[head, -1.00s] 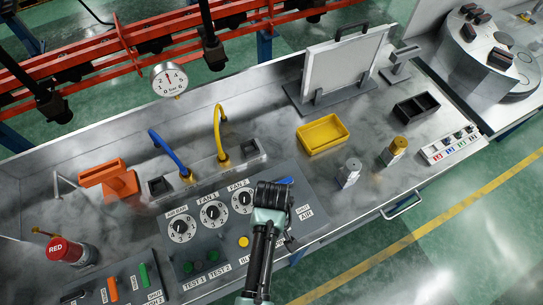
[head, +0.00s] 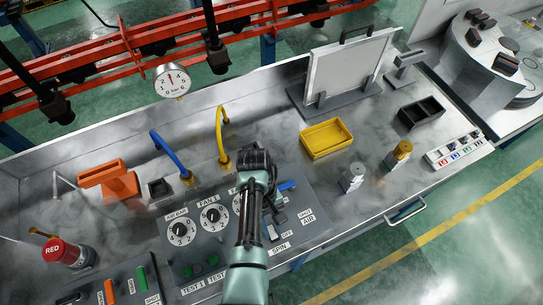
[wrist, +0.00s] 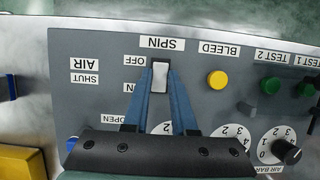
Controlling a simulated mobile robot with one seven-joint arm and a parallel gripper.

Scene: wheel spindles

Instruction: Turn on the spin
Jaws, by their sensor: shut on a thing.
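The spin switch (wrist: 160,77) is a white rocker under the SPIN label (wrist: 162,44) on the grey control panel (wrist: 105,55). OFF and ON labels lie beside it. My gripper (wrist: 160,70) is shut on the switch, with a blue finger on each side in the wrist view. Which way the rocker is tipped I cannot tell. In the head view my gripper (head: 272,222) reaches down onto the panel, and the switch shows small and partly covered by it.
A yellow BLEED button (wrist: 217,80) and green test buttons (wrist: 271,84) sit beside the switch. Fan dials (head: 213,215) and a blue handle (head: 288,185) are close to my gripper. A yellow tray (head: 326,139) stands behind. A gauge (head: 172,80) hangs above.

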